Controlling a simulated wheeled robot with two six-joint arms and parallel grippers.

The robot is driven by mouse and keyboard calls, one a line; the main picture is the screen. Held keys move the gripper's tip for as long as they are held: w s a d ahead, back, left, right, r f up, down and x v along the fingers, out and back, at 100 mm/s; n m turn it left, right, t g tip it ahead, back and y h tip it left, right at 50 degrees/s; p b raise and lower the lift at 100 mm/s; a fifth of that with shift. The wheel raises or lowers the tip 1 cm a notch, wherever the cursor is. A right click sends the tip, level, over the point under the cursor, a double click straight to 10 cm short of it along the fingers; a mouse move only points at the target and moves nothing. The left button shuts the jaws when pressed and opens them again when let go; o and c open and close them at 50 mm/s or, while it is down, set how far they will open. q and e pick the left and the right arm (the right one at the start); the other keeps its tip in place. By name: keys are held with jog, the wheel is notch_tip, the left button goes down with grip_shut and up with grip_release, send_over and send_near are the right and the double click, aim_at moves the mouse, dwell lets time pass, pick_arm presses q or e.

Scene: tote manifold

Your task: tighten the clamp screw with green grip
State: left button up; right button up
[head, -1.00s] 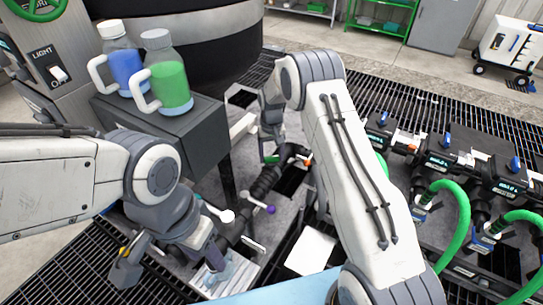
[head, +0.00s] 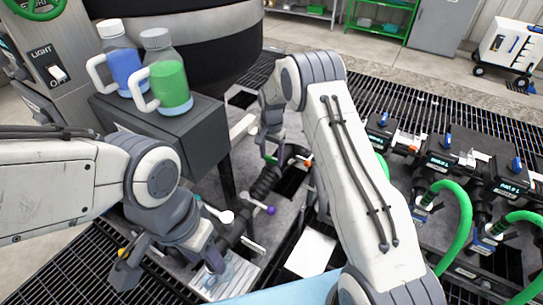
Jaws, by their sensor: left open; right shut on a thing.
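A small green grip (head: 270,160) shows at the tip of my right gripper (head: 271,149), by the dark pipe assembly (head: 268,182) in the middle. My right gripper is shut on it, as far as the small view lets me tell. The screw itself and most of the clamp are hidden or too small to make out. My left gripper (head: 214,262) is open and low at the front left, above a pale metal plate (head: 236,276). Its fingers are partly hidden by its own wrist.
Purple (head: 271,210), white (head: 227,217) and orange-red (head: 307,163) knobs stand near the pipe. A dark box (head: 185,130) holds blue (head: 126,64) and green (head: 168,84) bottles at the left. Valve units with green hoses (head: 464,215) stand at the right.

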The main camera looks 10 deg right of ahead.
aim_at(272, 158)
jog(key=shift+w+r, duration=0.1)
dwell(0.4)
jog(key=o, duration=1.4)
notch_tip(272, 158, up, 10)
jog(key=shift+r+b, duration=0.25)
jog(key=shift+b, duration=0.45)
